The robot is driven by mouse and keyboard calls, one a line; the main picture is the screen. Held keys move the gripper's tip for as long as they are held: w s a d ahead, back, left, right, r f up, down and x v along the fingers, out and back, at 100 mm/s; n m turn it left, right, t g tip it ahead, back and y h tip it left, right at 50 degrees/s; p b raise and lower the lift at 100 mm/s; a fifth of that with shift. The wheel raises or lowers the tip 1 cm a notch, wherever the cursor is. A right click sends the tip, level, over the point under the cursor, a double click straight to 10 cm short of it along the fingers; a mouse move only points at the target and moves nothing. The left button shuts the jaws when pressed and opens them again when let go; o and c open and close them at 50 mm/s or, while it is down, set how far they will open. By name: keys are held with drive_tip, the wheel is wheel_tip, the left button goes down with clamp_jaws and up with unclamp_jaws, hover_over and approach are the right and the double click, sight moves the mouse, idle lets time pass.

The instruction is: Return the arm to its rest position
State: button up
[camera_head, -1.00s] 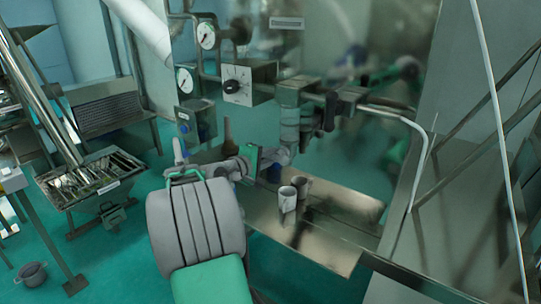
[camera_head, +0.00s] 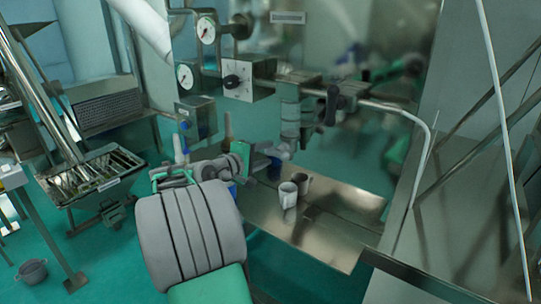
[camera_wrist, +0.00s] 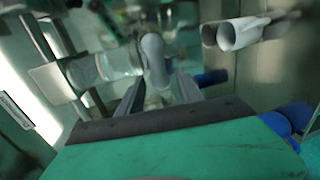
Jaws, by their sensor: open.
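My arm reaches up from the bottom of the head view, with a grey ribbed sleeve and green link near the camera. My gripper (camera_head: 272,156) is at its far end, above the left part of a metal table (camera_head: 262,212). In the wrist view its two dark fingers (camera_wrist: 158,88) stand apart. A rounded grey part (camera_wrist: 154,58) shows beyond and between them; I cannot tell its distance, and no grip on it shows. A white cup (camera_head: 288,196) and a darker cup (camera_head: 303,181) stand on the table, below and right of my gripper.
A control box (camera_head: 238,80), gauges (camera_head: 207,30) and pipework stand just behind my gripper. A bent pale pipe (camera_head: 415,115) and steel frame are at right. A metal tray machine (camera_head: 92,175) is at left. A pot (camera_head: 33,271) sits on the green floor.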

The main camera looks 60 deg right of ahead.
drive_tip(key=v, duration=0.4)
drive_tip(key=shift+a+b, duration=0.2)
drive_tip(key=shift+b, duration=0.15)
